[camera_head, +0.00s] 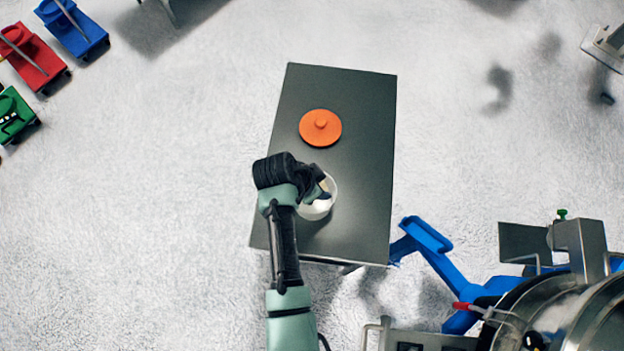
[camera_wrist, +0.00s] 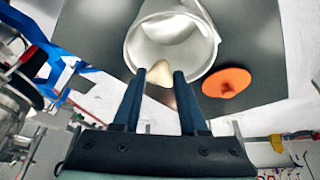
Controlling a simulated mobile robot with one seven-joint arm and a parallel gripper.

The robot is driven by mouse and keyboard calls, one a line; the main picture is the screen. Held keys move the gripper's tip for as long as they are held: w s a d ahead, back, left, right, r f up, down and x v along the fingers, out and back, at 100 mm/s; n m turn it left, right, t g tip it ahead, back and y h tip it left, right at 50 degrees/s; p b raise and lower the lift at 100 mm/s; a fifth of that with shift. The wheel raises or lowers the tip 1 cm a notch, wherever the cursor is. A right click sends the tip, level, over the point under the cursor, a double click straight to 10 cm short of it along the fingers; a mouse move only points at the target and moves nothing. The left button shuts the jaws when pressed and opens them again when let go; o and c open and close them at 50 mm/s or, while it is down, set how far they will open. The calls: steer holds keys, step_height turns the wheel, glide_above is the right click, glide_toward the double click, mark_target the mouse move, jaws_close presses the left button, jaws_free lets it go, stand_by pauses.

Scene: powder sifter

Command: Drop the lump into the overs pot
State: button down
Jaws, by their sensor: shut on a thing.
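A white pot (camera_head: 328,204) stands open on the dark table near its front edge, and it also shows in the wrist view (camera_wrist: 207,45). My gripper (camera_head: 320,192) is over the pot and partly covers it in the head view. In the wrist view my gripper (camera_wrist: 159,75) is shut on a small cream-coloured lump (camera_wrist: 160,73), held between its fingertips at the pot's rim. I cannot tell how far the lump is above or inside the pot. An orange lid (camera_head: 320,128) with a knob lies on the table behind the pot.
The dark table (camera_head: 360,165) is otherwise clear. A steel machine (camera_head: 575,310) with a blue chute (camera_head: 440,255) stands at the lower right. Red, blue and green carts stand at the upper left.

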steer(key=shift+c, duration=1.8)
jaws_free()
steer(key=shift+r, duration=0.15)
steer(key=b+v, duration=0.2)
steer(key=v, duration=1)
steer(key=shift+a+r, duration=0.2)
steer(key=shift+r, duration=0.15)
